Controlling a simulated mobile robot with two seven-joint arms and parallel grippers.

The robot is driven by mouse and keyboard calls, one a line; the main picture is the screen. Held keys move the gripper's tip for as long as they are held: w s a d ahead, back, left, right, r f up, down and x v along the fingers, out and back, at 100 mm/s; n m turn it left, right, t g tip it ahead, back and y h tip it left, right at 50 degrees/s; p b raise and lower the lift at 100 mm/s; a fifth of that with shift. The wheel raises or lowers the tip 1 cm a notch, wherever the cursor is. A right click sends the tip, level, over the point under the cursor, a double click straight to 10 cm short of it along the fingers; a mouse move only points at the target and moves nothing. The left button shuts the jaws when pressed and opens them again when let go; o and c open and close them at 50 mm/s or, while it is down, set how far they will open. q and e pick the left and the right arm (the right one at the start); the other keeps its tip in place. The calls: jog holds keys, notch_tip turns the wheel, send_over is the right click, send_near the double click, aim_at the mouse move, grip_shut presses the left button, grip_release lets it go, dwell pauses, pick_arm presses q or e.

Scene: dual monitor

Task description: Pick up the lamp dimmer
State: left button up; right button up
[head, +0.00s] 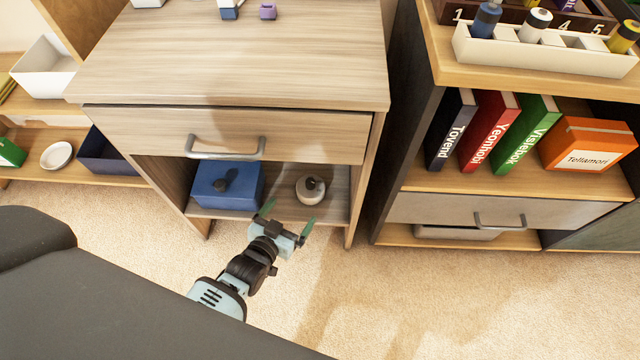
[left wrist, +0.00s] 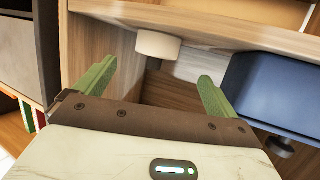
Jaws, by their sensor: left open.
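A small round cream object with a dark knob on top, which looks like the lamp dimmer (head: 311,196), sits on the open lower shelf of the wooden cabinet, right of its middle. It also shows in the left wrist view as a cream cylinder (left wrist: 158,45), seen upside down, beyond and between the finger tips. My left gripper (head: 287,219) is open and empty, at the front of that shelf, just short of the cream object and apart from it. Its green fingers also show in the left wrist view (left wrist: 157,75). My right gripper is not in view.
A blue box (head: 228,190) with a dark knob-like item on it stands left of the dimmer; the box also shows in the wrist view (left wrist: 275,95). A drawer with a metal handle (head: 225,153) hangs above the shelf. A bookcase (head: 395,130) stands to the right.

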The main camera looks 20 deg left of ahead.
aim_at(304, 197)
pick_arm(q)
jog(key=shift+w+f+b, duration=0.3)
jog(key=shift+w+f, duration=0.3)
jog(key=shift+f, duration=0.1)
jog(key=shift+w+d, duration=0.1)
jog(key=shift+w, duration=0.4)
jog(key=shift+b+x, duration=0.65)
jog(key=shift+x, duration=0.45)
jog(key=x, duration=0.1)
jog(key=b+x, duration=0.1)
jog(key=x, duration=0.1)
jog(key=b+x, duration=0.1)
jog(key=shift+w+d+r, duration=0.2)
jog(key=shift+w, duration=0.15)
jog(key=shift+w+b, duration=0.25)
jog(key=shift+b, duration=0.05)
jog(key=shift+w, duration=0.1)
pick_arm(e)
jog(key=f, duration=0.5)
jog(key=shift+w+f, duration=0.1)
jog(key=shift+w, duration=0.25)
pick_arm(q)
jog(key=shift+r, duration=0.1)
jog(key=c, duration=1.2)
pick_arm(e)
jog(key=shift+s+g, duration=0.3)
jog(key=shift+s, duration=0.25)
